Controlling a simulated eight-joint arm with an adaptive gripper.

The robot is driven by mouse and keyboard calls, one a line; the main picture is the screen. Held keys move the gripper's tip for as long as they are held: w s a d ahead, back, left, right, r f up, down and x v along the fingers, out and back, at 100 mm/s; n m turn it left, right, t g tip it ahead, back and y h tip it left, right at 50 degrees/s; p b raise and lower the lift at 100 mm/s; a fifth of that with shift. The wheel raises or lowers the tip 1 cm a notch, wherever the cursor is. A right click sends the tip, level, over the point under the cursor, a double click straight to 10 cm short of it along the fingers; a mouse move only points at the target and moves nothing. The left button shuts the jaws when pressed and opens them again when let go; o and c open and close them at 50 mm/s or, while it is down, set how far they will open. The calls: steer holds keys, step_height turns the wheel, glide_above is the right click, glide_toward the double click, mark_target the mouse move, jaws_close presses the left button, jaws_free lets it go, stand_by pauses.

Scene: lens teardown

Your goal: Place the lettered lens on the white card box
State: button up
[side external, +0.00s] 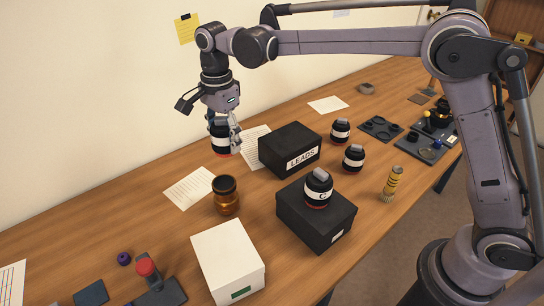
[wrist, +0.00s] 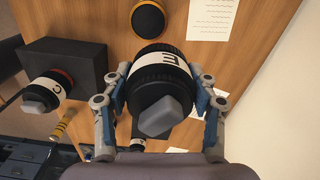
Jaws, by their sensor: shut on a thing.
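My gripper (side external: 222,140) is shut on a black lens (side external: 220,130) with a white band. In the wrist view, my gripper's fingers (wrist: 160,108) sit on both sides of this lens (wrist: 160,92), and its band shows a letter that looks like E. The lens hangs upright above the back of the table, grey cap up. The white card box (side external: 228,257) stands at the front left with a bare top and a green label; the wrist view does not show it. Another lens, marked C (side external: 318,187), sits on a black box (side external: 325,225); it also shows in the wrist view (wrist: 48,92).
An amber jar (side external: 226,197) stands between the held lens and the white box. A black LEADS box (side external: 285,145) is to the right of my gripper. Two more lenses (side external: 353,158) (side external: 340,130) stand beyond it. A red-knobbed tool (side external: 147,268) is left of the white box.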

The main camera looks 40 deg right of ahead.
steer(key=s+a+r+n, duration=0.15)
steer(key=s+n, duration=0.25)
steer(key=s, duration=0.4)
steer(key=s+a+r+n, duration=0.1)
steer(key=s+r+n, duration=0.2)
steer(key=s, duration=0.5)
glide_above(225, 251)
step_height(225, 251, down, 7)
steer(key=shift+d+f, duration=0.1)
steer(key=shift+f, duration=2)
steer(key=shift+f, duration=0.4)
steer(key=shift+f, duration=0.25)
jaws_close()
steer(key=o, duration=1.7)
jaws_free()
